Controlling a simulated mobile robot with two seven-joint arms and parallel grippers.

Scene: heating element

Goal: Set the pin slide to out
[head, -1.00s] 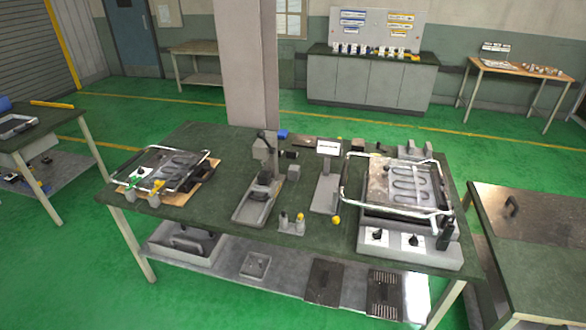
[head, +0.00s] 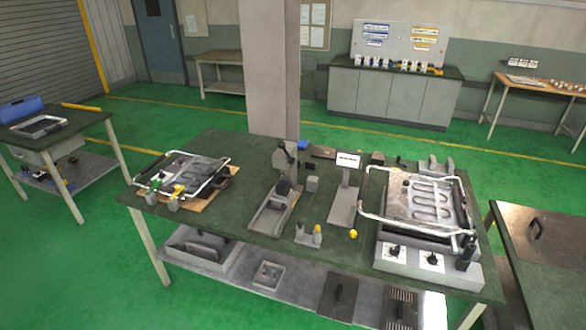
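A green-topped workbench (head: 232,228) stands in front of me with several fixtures on it. A grey fixture (head: 268,212) with a long base, an upright post and a dark lever stands near its middle. I cannot tell which part is the pin slide, or its setting. Right of it is a grey stand with a white sign (head: 348,160). A heating element (head: 425,198) in a metal frame lies on a grey unit with two black knobs (head: 412,257) at the right. Neither of my grippers is in view.
A second framed element (head: 190,172) lies on a board at the bench's left. Small grey holders (head: 309,236) and a yellow knob (head: 353,234) sit near the front edge. A pillar (head: 268,70) rises behind the bench. Another table (head: 535,245) stands close at right.

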